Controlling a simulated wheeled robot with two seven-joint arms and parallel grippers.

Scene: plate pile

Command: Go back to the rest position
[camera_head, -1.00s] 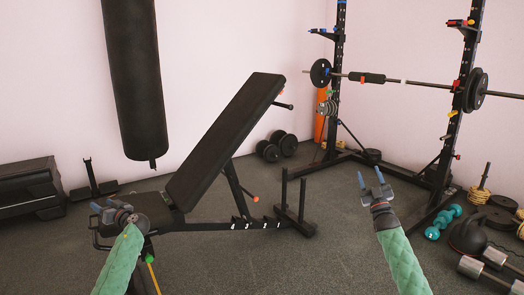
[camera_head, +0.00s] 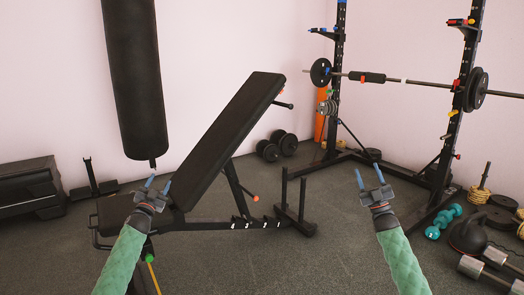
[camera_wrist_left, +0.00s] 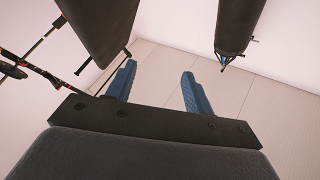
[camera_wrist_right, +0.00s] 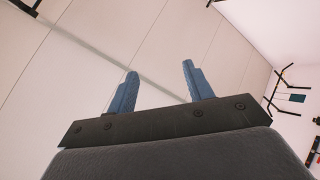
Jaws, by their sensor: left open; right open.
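My left gripper (camera_head: 157,184) is raised in front of the bench seat in the head view, its blue fingers pointing up. It is open and empty, and its two fingers stand apart in the left wrist view (camera_wrist_left: 155,85). My right gripper (camera_head: 370,175) is raised over the open floor right of the bench, fingers up. It is open and empty, and its spread fingers also show in the right wrist view (camera_wrist_right: 160,85). Both green-sleeved forearms are mine.
A black inclined weight bench (camera_head: 228,140) stands ahead of my left gripper. A punching bag (camera_head: 133,75) hangs behind it. A rack with a barbell (camera_head: 428,83) stands at right. A kettlebell (camera_head: 467,237) and dumbbells (camera_head: 490,268) lie at lower right. The middle floor is clear.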

